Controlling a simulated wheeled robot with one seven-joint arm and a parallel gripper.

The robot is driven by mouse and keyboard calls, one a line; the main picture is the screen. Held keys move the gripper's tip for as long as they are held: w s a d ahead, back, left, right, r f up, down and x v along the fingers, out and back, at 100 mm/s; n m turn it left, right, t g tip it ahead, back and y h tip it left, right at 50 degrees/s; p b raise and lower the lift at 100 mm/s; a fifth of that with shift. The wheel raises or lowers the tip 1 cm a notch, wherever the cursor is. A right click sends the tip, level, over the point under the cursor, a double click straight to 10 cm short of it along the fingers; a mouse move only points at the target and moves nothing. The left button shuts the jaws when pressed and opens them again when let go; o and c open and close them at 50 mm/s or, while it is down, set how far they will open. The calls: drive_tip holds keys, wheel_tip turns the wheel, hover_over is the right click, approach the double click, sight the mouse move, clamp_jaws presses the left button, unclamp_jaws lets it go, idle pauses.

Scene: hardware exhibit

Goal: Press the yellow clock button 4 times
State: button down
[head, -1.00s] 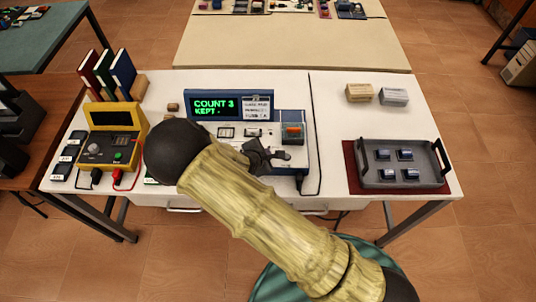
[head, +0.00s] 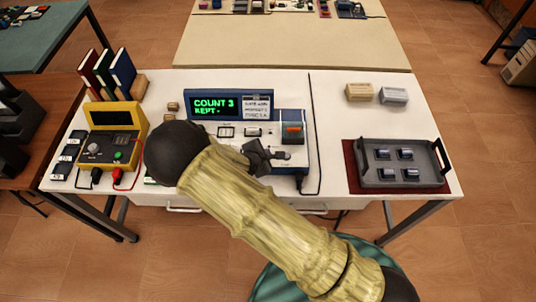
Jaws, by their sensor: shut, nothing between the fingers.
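A blue-and-white console (head: 300,155) stands at the middle of the white table. Its screen (head: 214,105) reads "COUNT 3" and "KEPT -" in green. No yellow clock button can be made out; the arm hides part of the console's front. My gripper (head: 284,156) is dark grey and shut, with nothing seen in it. It is over the console's front part, below the orange switch (head: 293,131) in the picture. Whether its tips touch the console cannot be told.
A yellow meter (head: 113,140) with red and black leads stands left of the console, with books (head: 123,72) behind. A black cable runs down the console's right side. A grey tray (head: 402,180) with several small parts is at the right. Two small boxes (head: 359,92) stand behind it.

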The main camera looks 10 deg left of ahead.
drive_tip(key=shift+f, duration=0.1)
idle(0.3)
drive_tip(key=shift+r+p, duration=0.9)
drive_tip(key=shift+p, duration=0.25)
drive_tip(key=shift+r, duration=0.1)
wheel_tip(320, 180, up, 5)
drive_tip(key=p, duration=0.5)
idle(0.6)
